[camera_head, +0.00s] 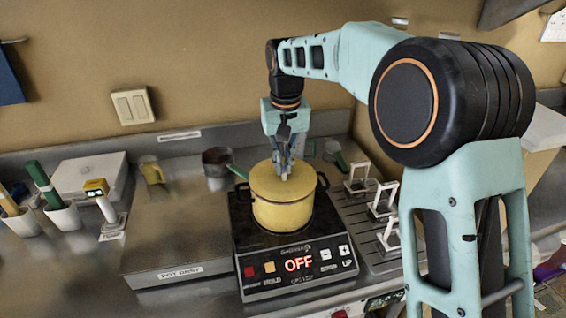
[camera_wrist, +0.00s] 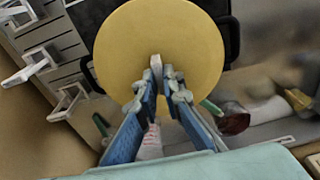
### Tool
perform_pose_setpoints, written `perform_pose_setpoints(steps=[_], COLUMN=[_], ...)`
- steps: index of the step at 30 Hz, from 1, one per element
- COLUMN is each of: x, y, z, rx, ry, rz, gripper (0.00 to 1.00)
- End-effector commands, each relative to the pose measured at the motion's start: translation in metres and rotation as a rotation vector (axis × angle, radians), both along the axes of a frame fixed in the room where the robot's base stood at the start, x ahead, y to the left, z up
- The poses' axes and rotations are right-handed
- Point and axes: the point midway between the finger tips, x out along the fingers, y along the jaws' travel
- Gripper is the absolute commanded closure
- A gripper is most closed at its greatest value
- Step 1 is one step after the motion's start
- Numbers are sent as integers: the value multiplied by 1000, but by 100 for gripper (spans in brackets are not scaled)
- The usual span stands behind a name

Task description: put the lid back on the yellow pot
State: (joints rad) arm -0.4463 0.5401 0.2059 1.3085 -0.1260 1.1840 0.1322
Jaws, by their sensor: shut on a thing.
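The yellow pot (camera_head: 284,216) stands upright on a black hot plate. Its round yellow lid (camera_head: 268,184) lies level over the pot's mouth, with its edge in line with the rim; I see no clear gap. My gripper (camera_head: 285,174) points straight down over the lid's middle and is shut on the lid's pale knob. In the wrist view the lid (camera_wrist: 160,25) is a full yellow disc that hides the pot's inside. There my gripper (camera_wrist: 158,80) has its blue fingers closed about the knob (camera_wrist: 155,62).
The hot plate (camera_head: 292,266) reads OFF. White stands (camera_head: 382,205) line a ridged rack on the right. A raised steel surface (camera_head: 175,240) left of the hot plate is mostly bare.

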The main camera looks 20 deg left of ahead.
Motion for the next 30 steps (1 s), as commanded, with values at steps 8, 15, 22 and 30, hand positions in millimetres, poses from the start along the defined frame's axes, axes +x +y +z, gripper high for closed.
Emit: perform_pose_setpoints(steps=[8,15,22,30], x=[0,0,0,0], y=[0,0,0,0], z=[0,0,0,0], rx=[1,1,0,0], ry=[-1,-1,0,0], rz=[0,0,0,0], gripper=[100,73,70,55])
